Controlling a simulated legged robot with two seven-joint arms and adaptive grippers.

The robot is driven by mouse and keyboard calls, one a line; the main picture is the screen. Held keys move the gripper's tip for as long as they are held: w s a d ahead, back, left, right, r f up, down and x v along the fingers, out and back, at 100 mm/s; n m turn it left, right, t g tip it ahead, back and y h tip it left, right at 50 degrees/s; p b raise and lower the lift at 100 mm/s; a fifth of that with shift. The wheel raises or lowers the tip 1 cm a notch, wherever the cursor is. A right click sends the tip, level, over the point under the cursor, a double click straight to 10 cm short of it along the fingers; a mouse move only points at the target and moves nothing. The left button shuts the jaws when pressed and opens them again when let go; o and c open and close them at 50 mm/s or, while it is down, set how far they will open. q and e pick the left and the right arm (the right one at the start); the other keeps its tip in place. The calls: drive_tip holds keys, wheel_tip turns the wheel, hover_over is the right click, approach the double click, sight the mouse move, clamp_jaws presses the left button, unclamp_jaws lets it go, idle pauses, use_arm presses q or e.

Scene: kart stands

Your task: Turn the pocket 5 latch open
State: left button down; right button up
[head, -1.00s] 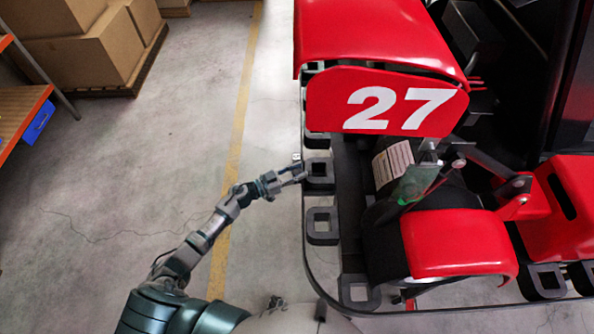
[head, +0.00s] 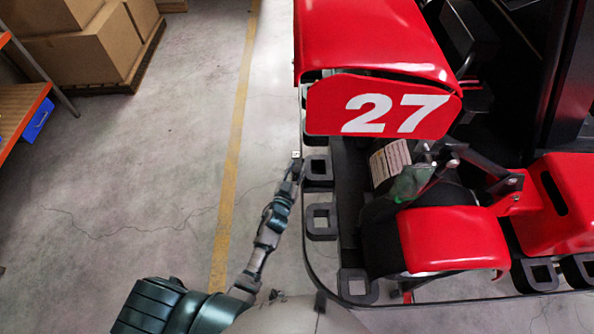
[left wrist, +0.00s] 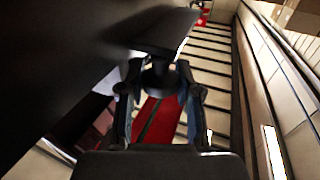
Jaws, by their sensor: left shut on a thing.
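The kart's near side carries a row of black square-ring pockets, one of them (head: 318,171) beside my left gripper (head: 294,170). No pocket number is readable, so I cannot tell which is pocket 5. A small pale square piece (head: 296,154) shows just beyond my fingertips. In the left wrist view, my left gripper (left wrist: 160,85) is shut on a dark rounded part (left wrist: 159,72) below a flat dark plate (left wrist: 155,32). This looks like a latch knob, but its turn angle is unclear. My right gripper is out of view.
The red kart body with its 27 panel (head: 385,105) fills the upper right. Another black pocket (head: 321,205) and the thin black rail are close to my left forearm. Cardboard boxes (head: 85,50) stand at the far left. The floor left of the kart is clear.

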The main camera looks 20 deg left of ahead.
use_arm(q)
drive_tip(key=shift+f+n+y+b, duration=0.15)
drive_tip(key=shift+n+y+b, duration=0.35)
drive_tip(key=shift+y, duration=0.3)
drive_tip(key=c, duration=0.8)
unclamp_jaws()
drive_tip(key=shift+s, duration=0.1)
drive_tip(key=s, duration=1.2)
drive_tip(key=shift+d, duration=0.25)
